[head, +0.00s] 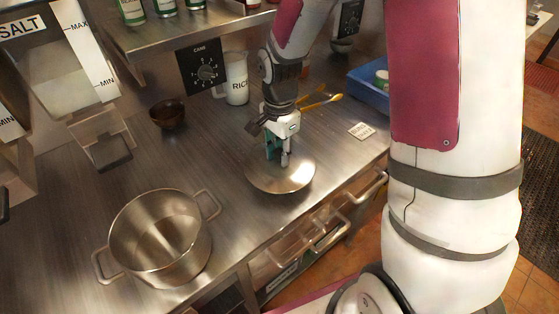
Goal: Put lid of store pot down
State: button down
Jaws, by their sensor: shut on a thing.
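A shiny round metal lid (281,177) is on or just above the steel counter, near its front edge; I cannot tell whether it touches the counter. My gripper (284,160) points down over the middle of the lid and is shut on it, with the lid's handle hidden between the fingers. The steel pot (160,238) stands uncovered on the counter at the lower left, its two side handles showing. It looks empty and is apart from the lid.
A dark bowl (168,114) and a white rice container (236,79) stand towards the back. Yellow tongs (321,100), a small label card (361,131) and a blue bin (371,82) are to the right. Salt dispensers (84,58) hang at the left. Counter between pot and lid is clear.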

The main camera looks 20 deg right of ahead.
aim_at(279, 162)
jog(key=shift+w+f, duration=0.1)
jog(key=shift+f, duration=1.65)
jog(key=shift+f, duration=0.2)
jog(key=c, duration=1.3)
grip_release()
